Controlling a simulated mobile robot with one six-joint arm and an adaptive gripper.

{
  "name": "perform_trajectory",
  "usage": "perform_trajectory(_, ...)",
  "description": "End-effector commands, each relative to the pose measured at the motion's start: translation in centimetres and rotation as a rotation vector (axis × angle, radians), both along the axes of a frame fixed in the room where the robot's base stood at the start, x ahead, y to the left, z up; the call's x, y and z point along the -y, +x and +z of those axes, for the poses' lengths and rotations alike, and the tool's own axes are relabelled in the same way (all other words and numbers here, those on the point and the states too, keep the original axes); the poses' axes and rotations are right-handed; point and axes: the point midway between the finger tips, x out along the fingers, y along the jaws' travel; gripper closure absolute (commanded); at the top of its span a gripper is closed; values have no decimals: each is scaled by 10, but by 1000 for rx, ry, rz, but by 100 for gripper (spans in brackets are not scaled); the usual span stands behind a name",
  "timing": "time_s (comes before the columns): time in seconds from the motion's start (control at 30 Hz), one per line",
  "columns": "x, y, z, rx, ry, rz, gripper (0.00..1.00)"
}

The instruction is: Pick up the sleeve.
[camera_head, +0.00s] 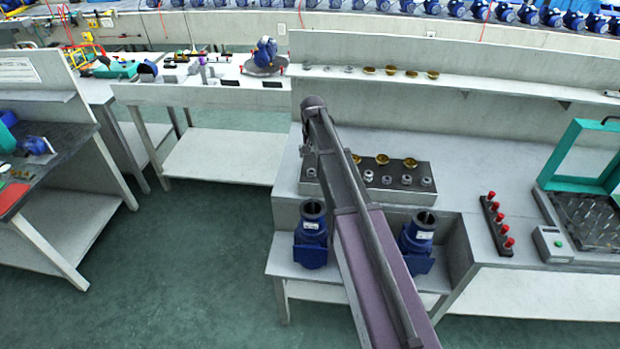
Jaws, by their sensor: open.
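No single part can be told for certain as the sleeve. A dark block (398,179) on the bench holds brass flanged rings (382,159) in its back row and small grey metal rings (387,180) in its front row; either kind could include it. My arm runs up from the bottom across the middle of the view and covers part of the block. My gripper does not show; it is hidden behind the arm or out of the picture.
Two blue pump housings (311,236) (417,243) stand upright on a lower shelf, either side of my arm. Red-knobbed pegs (497,222) and a teal-framed fixture (585,160) are at the right. A shelf (480,84) above bears more small rings. Green floor (200,240) is free at left.

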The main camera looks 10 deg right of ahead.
Motion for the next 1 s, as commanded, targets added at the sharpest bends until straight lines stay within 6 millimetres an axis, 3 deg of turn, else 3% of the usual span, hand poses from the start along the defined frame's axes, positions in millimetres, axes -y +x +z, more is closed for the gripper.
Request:
perform_trajectory(0.2,0,0,-17,0,0,0,12)
perform_trajectory(0.77,-1,0,-20,0,0,1,12)
perform_trajectory(1.0,-1,1,-31,0,0,0,12)
